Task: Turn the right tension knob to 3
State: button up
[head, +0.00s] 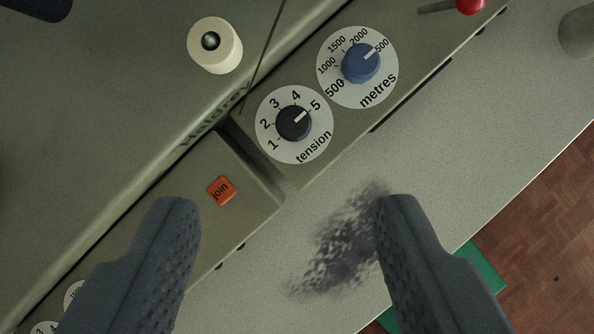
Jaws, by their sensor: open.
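The right tension knob (288,127) is black, on a round white dial (272,143) numbered 1 to 5 and marked "tension". Its white pointer line aims at 5. My gripper (288,204) is open and empty, its two dark fingers wide apart in the lower part of the head view. The knob shows above the gap between the fingertips, apart from both, and nothing covers it.
A blue "metres" knob (360,63) sits up and right of the tension dial. An orange "join" button (221,190) lies near the left fingertip. A cream round piece (226,53) and a thin rod stand above. Part of another numbered dial (42,328) shows at bottom left.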

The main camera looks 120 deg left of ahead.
aim_at(293, 125)
jog(key=shift+m+g, duration=0.3)
jog(key=shift+g, duration=0.3)
jog(key=x, duration=0.5)
jog(key=a+b+x, duration=0.1)
jog(key=x, duration=0.5)
jog(key=s+a+f+x, duration=0.1)
jog(key=x, duration=0.5)
jog(key=shift+d+f+b, duration=0.1)
jog(key=shift+f+b, duration=0.05)
jog(key=shift+b, duration=0.15)
